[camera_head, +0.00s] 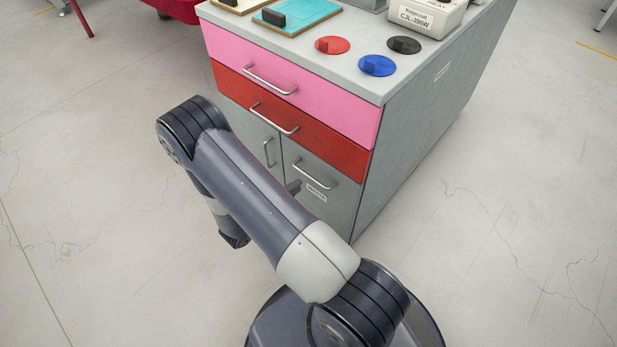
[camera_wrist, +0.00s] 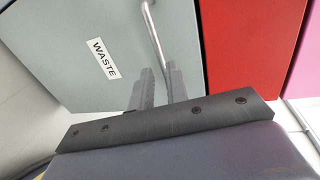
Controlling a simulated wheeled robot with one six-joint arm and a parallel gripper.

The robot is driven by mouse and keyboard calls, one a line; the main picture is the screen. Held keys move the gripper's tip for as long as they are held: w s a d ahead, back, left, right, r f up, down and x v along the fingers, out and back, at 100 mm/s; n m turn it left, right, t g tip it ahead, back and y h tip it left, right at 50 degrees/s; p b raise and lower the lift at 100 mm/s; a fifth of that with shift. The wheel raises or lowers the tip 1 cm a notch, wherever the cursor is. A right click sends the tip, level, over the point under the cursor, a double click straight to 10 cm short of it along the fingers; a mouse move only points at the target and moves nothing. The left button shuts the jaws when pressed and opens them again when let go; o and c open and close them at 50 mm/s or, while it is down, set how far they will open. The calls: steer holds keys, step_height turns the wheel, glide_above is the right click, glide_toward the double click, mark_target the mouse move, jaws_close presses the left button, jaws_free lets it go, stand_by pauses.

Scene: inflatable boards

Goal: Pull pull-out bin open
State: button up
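The pull-out bin is the grey front (camera_head: 318,176) at the lower right of the cabinet, with a silver bar handle (camera_head: 314,176) and a small white label (camera_head: 316,193). In the wrist view its grey face (camera_wrist: 80,45) bears a label (camera_wrist: 104,59) reading WASTE, and the handle (camera_wrist: 154,35) runs down towards my fingers. The bin looks shut, its face flush with the cabinet. My gripper (camera_wrist: 161,82) is open, its two fingers apart near one handle end. Whether the bar lies fully between them I cannot tell. In the head view my arm mostly hides the gripper.
A red drawer (camera_head: 290,122) and a pink drawer (camera_head: 290,85) with bar handles sit above. A grey door (camera_head: 252,130) adjoins on the left. Red (camera_head: 332,45), blue (camera_head: 377,66) and black (camera_head: 404,45) discs lie on top. Floor around the cabinet's front is clear.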

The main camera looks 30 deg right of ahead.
mark_target(310, 176)
steer(key=b+x, duration=0.1)
steer(key=x, duration=0.6)
steer(key=shift+d, duration=0.1)
steer(key=shift+c, duration=0.4)
jaws_close()
